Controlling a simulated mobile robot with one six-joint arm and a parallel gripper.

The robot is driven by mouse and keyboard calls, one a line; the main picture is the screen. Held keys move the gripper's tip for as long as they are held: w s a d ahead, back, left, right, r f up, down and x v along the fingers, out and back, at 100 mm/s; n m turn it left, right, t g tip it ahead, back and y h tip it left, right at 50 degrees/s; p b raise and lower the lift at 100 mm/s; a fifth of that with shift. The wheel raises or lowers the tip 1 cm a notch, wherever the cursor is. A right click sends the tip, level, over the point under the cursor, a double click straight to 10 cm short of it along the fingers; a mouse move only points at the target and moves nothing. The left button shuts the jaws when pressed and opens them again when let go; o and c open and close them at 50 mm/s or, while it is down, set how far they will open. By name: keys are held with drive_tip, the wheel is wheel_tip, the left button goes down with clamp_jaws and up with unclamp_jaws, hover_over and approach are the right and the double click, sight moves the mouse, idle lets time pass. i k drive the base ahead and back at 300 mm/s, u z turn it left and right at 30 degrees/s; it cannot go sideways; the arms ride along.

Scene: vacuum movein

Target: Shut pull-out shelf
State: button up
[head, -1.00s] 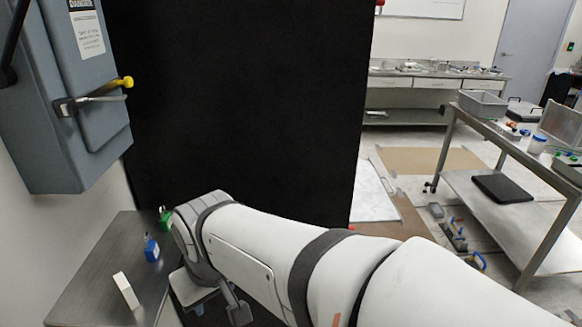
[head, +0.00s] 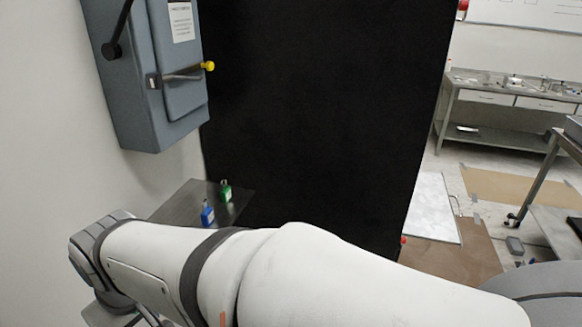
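A grey metal shelf surface (head: 186,199) juts out at the left, low beside the tall black panel. I cannot tell for sure whether it is the pull-out shelf. A green padlock-like item (head: 225,192) and a blue one (head: 207,216) stand on it. My white arm crosses the lower part of the head view and hides the near part of the shelf. Only a small piece at my gripper (head: 140,318) shows at the bottom left edge. Its fingertips are cut off, so its opening and any contact are hidden.
A grey wall box (head: 150,80) with a yellow-knobbed handle (head: 208,66) hangs above the shelf. The large black panel (head: 320,110) stands behind my arm.

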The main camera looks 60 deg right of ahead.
sight(431, 217)
drive_tip(key=u, duration=1.2)
drive_tip(key=k, duration=2.9)
drive_tip(key=z, duration=2.6)
drive_tip(key=i, duration=1)
drive_tip(key=z, duration=0.1)
